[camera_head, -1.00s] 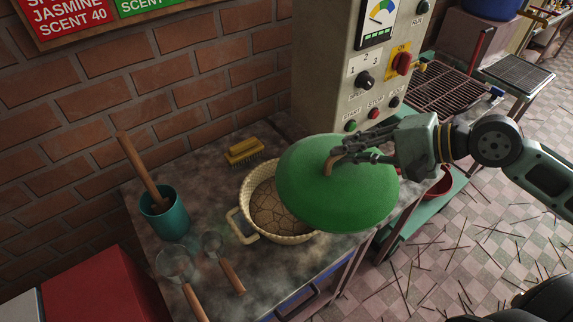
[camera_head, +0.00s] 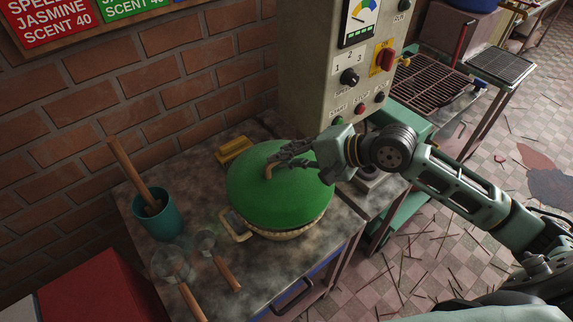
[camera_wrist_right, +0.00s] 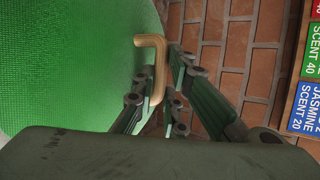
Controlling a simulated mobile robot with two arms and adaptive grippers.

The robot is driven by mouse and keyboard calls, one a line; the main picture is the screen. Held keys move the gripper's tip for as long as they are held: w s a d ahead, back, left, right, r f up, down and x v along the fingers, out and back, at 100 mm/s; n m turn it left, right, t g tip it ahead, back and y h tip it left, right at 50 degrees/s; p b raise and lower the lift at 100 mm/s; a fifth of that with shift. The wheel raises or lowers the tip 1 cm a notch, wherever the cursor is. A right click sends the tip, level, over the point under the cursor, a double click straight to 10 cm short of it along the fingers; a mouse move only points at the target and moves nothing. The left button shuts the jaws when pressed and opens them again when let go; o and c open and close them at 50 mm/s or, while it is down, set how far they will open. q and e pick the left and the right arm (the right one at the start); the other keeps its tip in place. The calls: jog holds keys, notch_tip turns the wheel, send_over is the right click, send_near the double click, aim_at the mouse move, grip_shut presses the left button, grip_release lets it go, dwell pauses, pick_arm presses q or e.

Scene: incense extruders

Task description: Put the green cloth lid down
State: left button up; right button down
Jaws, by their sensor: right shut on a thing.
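The green cloth lid (camera_head: 277,196) is round and domed, with a tan bent handle on top. In the head view it is over the woven basket (camera_head: 291,234), covering nearly all of its opening. The basket's front rim and left handle show below it. I cannot tell if the lid rests fully on the rim. My right gripper (camera_head: 284,162) is shut on the lid's handle. In the right wrist view the fingers (camera_wrist_right: 162,85) are on both sides of the tan handle, with the green cloth at left. My left gripper is not in view.
A teal cup (camera_head: 158,217) with a wooden tool stands left on the table (camera_head: 265,283). Two wooden-handled strainers (camera_head: 180,279) lie in front. A yellow brush (camera_head: 233,150) is behind the lid, and a control box (camera_head: 353,75) with knobs stands at the back.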

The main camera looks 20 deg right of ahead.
aim_at(283, 170)
jog(key=shift+w+a+f, duration=0.1)
jog(key=shift+a+f, duration=0.05)
jog(key=shift+a, duration=0.05)
jog(key=shift+f+p, duration=0.3)
jog(key=shift+f, duration=1.65)
jog(key=shift+f, duration=0.1)
jog(key=c, duration=1.8)
grip_release()
